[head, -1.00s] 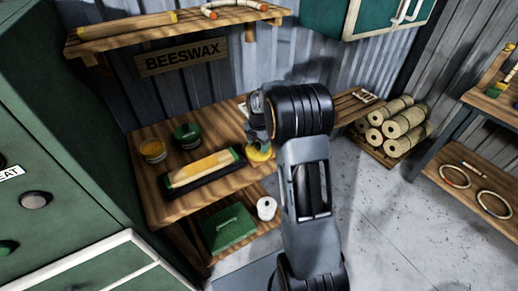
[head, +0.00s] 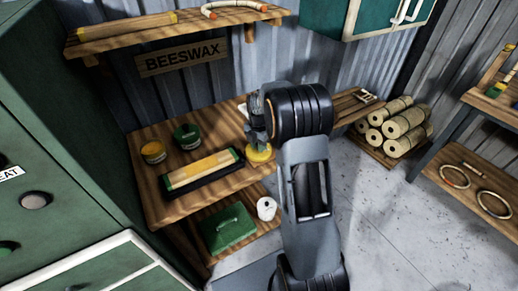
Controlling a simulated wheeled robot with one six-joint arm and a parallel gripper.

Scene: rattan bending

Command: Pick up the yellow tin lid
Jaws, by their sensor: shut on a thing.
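The yellow tin lid (head: 260,154) is a round yellow disc at the right part of the wooden bench, right of the black tray. My gripper (head: 259,140) is directly above it, pointing down, with its fingers shut on the lid. The arm hides part of the fingers and the bench behind. I cannot tell whether the lid is touching the bench top or just off it.
On the bench (head: 160,205) stand an open tin with orange-yellow contents (head: 153,151), a green tin (head: 187,136) and a black tray (head: 200,182) holding a pale block. A green box (head: 229,226) and a white roll (head: 266,208) sit below. Rolled bundles (head: 404,124) lie right.

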